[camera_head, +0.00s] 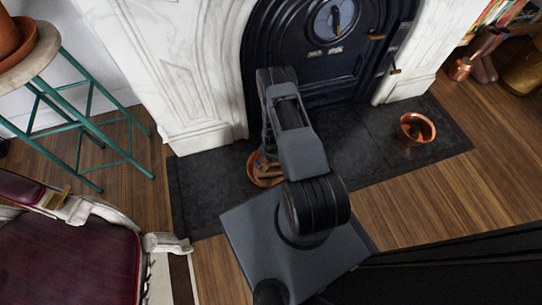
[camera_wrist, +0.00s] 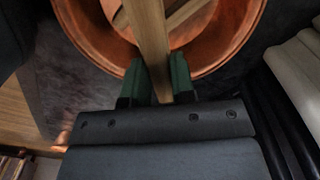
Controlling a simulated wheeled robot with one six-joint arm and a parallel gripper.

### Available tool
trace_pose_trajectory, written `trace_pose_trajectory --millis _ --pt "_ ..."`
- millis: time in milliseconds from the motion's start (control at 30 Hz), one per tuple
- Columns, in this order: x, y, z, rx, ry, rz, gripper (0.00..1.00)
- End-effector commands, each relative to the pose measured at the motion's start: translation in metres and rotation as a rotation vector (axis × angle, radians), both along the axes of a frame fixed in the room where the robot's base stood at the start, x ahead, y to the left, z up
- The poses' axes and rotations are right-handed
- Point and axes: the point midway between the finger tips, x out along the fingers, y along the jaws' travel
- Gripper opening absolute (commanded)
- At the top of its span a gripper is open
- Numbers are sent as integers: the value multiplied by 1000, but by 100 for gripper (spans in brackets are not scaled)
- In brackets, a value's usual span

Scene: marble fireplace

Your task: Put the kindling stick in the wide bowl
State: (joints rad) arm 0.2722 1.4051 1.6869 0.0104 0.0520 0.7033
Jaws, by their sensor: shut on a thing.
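My gripper (camera_wrist: 157,78) is shut on a pale wooden kindling stick (camera_wrist: 149,38), seen in the wrist view. The stick runs from between the green fingertips up over a wide copper-coloured bowl (camera_wrist: 232,40). Another piece of wood (camera_wrist: 187,14) shows inside that bowl, beside the held stick. In the head view, the wide bowl (camera_head: 256,180) sits on the dark hearth, partly hidden by my arm, with wood pieces in and over it. I cannot tell whether the held stick touches the bowl. The gripper itself is mostly hidden in the head view.
A shiny copper pot (camera_head: 415,129) stands on the hearth (camera_head: 355,150) at the right. The fireplace (camera_head: 330,75) rises behind. A green-legged stool (camera_head: 85,125) and a dark red chair (camera_head: 65,255) are at the left. The hearth between bowl and pot is clear.

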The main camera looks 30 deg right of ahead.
Motion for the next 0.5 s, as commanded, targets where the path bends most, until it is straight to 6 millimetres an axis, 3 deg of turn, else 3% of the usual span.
trace_pose_trajectory --millis 33,200,500 --pt "0 0 -12 0 1 0 1" --pt "0 0 -33 0 0 1 1" --pt "0 0 -58 0 0 1 1"
